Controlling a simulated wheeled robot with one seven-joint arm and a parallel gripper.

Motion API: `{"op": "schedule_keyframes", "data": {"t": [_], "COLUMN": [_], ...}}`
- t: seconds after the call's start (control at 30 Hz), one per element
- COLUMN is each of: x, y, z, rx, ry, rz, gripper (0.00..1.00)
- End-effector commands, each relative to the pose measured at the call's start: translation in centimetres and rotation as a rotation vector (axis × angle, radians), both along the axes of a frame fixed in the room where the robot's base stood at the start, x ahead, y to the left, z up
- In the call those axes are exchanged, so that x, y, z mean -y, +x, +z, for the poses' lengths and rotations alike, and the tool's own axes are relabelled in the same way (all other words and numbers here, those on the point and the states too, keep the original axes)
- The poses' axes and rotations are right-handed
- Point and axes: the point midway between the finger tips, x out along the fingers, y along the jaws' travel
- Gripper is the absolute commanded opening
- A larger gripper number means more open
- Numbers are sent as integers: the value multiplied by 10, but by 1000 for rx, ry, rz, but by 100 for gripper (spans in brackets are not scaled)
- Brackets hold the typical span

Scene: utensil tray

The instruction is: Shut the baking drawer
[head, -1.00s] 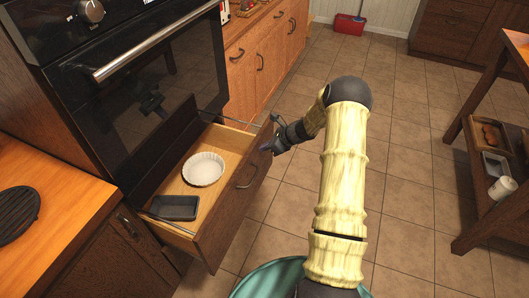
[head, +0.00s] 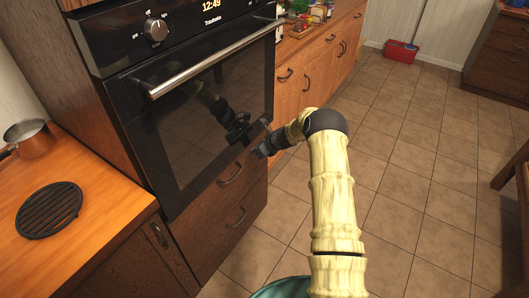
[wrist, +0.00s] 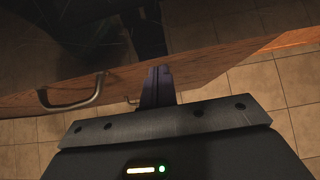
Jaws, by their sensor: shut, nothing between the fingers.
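The baking drawer (head: 213,193) is the upper wooden front under the oven, with a dark curved handle (head: 231,174). It looks flush under the oven door, and its inside is hidden. In the wrist view the drawer front (wrist: 200,68) runs across the picture, with the handle (wrist: 72,100) at left. My gripper (head: 259,153) is at the right end of the drawer's top edge. In the wrist view my gripper (wrist: 158,72) has its dark fingers together, empty, against or very near the front; I cannot tell if they touch.
The black oven (head: 195,115) with its steel bar handle (head: 215,58) stands above. A second drawer front (head: 225,232) is below. A counter at left holds a copper pan (head: 30,138) and a black trivet (head: 48,210). Tiled floor (head: 400,200) is clear at right.

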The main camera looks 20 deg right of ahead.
Motion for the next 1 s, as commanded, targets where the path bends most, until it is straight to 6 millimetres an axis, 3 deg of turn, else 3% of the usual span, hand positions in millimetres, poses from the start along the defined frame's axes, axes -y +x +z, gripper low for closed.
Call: {"op": "schedule_keyframes", "data": {"t": [0.2,0.67,0.87,1.0], "x": [-14,-22,-12,8], "y": [6,7,-2,-15], "z": [0,3,2,1], "rx": [1,5,3,1], "ry": [1,7,6,2], "rz": [6,15,16,12], "gripper": [0,0,0,0]}}
